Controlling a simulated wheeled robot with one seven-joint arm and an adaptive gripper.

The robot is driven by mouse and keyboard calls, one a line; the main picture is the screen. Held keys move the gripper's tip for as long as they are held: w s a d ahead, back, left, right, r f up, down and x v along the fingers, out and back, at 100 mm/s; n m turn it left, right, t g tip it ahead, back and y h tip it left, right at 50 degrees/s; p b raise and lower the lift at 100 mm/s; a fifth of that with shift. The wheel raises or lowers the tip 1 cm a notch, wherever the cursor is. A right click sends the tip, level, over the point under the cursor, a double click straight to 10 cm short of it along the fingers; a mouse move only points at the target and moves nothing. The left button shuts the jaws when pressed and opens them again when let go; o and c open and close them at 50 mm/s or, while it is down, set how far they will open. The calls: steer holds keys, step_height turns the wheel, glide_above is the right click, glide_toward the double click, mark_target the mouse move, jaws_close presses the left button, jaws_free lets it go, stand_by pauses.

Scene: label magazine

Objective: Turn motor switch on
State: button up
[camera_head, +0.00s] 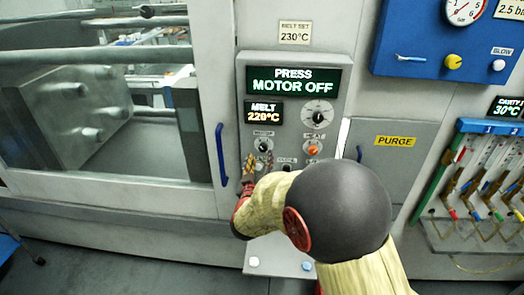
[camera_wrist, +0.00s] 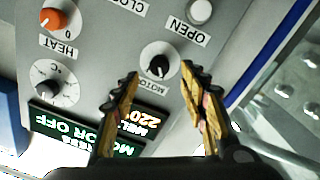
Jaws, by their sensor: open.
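The motor switch is a round black knob with a white pointer on the grey control panel (camera_head: 338,85). It shows in the head view (camera_head: 264,145) at the panel's left side, and in the wrist view (camera_wrist: 158,60) above its MOTOR label. The display (camera_head: 292,81) reads PRESS MOTOR OFF. My gripper (camera_head: 257,163) is at the panel, just below the switch in the head view. In the wrist view my gripper (camera_wrist: 158,73) is open, with one fingertip on either side of the knob in the picture. I cannot tell whether they touch it.
An orange HEAT knob (camera_head: 313,151) and a temperature dial (camera_head: 318,116) are to the right of the switch. A white OPEN button (camera_wrist: 199,11) is nearby in the wrist view. A blue door handle (camera_head: 221,155) stands left of the panel. My arm hides the panel's lower part.

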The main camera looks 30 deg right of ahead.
mark_target(263, 149)
steer(key=x, duration=0.5)
steer(key=shift+w, duration=0.15)
steer(key=c, duration=0.3)
steer(key=c, duration=0.8)
jaws_close()
